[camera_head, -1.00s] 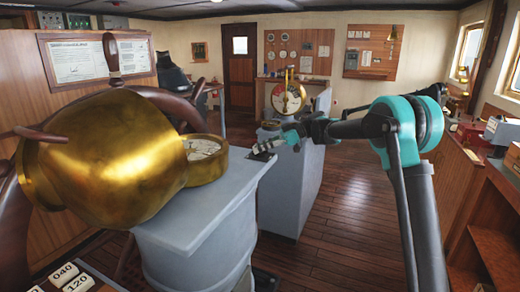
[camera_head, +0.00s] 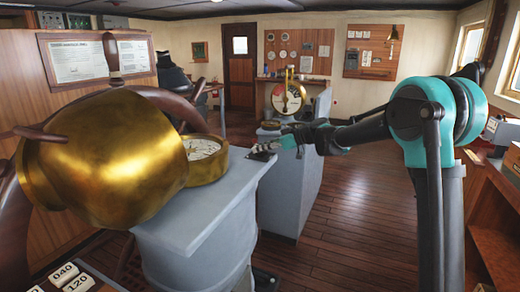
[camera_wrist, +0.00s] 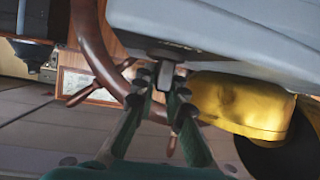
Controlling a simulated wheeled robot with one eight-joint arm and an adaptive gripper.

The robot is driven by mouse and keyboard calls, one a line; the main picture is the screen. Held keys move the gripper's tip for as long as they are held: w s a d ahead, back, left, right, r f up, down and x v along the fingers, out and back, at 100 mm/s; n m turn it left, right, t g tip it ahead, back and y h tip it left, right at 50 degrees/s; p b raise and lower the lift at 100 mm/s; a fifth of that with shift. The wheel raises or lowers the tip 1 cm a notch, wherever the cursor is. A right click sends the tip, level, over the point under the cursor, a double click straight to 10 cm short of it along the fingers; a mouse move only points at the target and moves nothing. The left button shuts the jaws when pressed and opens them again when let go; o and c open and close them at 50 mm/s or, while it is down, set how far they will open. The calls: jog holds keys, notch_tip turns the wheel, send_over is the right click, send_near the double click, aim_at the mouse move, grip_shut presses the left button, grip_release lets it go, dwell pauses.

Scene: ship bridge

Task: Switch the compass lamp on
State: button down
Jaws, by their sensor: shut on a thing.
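The brass compass hood (camera_head: 100,160) lies tilted on the left over the grey binnacle stand (camera_head: 190,225). The round compass (camera_head: 205,147) in its brass bowl shows beside it. A small dark switch (camera_head: 260,154) sits at the stand's right edge. My gripper (camera_head: 271,148) is at that switch. The lamp itself is not clearly seen.
The wooden steering wheel (camera_head: 115,52) stands behind the hood on the left. A grey pedestal with a dial (camera_head: 288,97) stands just beyond my gripper. A wooden shelf unit (camera_head: 495,225) lines the right side. The floor (camera_head: 345,230) between is clear.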

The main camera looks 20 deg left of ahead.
jog(key=m+t, duration=0.4)
jog(key=t, duration=0.1)
jog(key=shift+s+m+h, duration=0.1)
jog(key=shift+m+h, duration=0.2)
jog(key=shift+h, duration=0.1)
jog(key=shift+m+t+h, duration=0.7)
jog(key=shift+m+t, duration=0.6)
jog(key=shift+t, duration=0.2)
jog(key=c, duration=1.6)
grip_release()
jog(key=v, duration=1.2)
